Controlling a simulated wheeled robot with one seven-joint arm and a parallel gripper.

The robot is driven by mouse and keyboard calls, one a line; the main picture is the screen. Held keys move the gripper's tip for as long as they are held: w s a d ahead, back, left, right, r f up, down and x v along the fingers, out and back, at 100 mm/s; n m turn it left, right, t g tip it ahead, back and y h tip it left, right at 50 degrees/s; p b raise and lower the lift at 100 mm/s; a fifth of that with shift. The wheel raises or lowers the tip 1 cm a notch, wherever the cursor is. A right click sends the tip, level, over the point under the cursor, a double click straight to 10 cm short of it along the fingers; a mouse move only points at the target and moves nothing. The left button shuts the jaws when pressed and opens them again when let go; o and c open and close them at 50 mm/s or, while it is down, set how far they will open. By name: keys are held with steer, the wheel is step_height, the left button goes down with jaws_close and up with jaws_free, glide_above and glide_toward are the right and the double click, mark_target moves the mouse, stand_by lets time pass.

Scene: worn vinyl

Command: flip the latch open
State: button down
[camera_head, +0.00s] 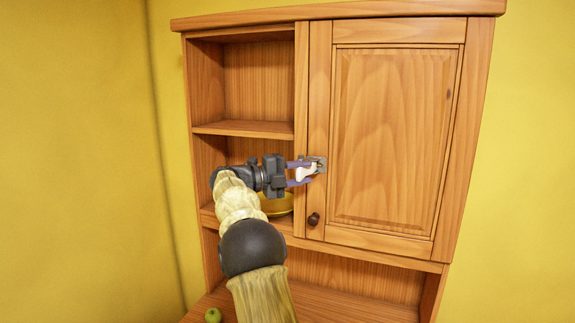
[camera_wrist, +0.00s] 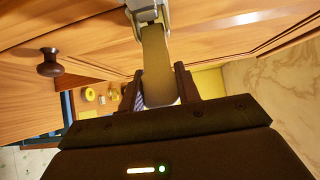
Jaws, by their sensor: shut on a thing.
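The latch (camera_head: 318,163) is a small metal piece with a pale lever (camera_head: 305,173), on the left edge of the wooden cabinet door (camera_head: 395,140). In the wrist view the latch plate (camera_wrist: 147,10) is at the top, and its lever (camera_wrist: 156,65) reaches down between my fingers. My gripper (camera_head: 301,173) comes from the left and is shut on the latch lever; in the wrist view the fingers (camera_wrist: 160,92) are on both sides of it. The door is closed. The lever's lower end is partly hidden by my gripper.
A round dark knob (camera_head: 313,219) sticks out below the latch; it also shows in the wrist view (camera_wrist: 48,62). Open shelves (camera_head: 245,129) lie left of the door, with a yellow bowl (camera_head: 278,204) behind my gripper. A green fruit (camera_head: 213,315) lies on the lower surface.

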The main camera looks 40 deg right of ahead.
steer(key=shift+g, duration=0.3)
steer(key=c, duration=1)
jaws_free()
steer(key=shift+w, duration=0.1)
steer(key=b+v, duration=0.2)
steer(key=v, duration=1.5)
steer(key=shift+a+r, duration=0.15)
steer(key=shift+a, duration=0.05)
steer(key=shift+w, duration=0.1)
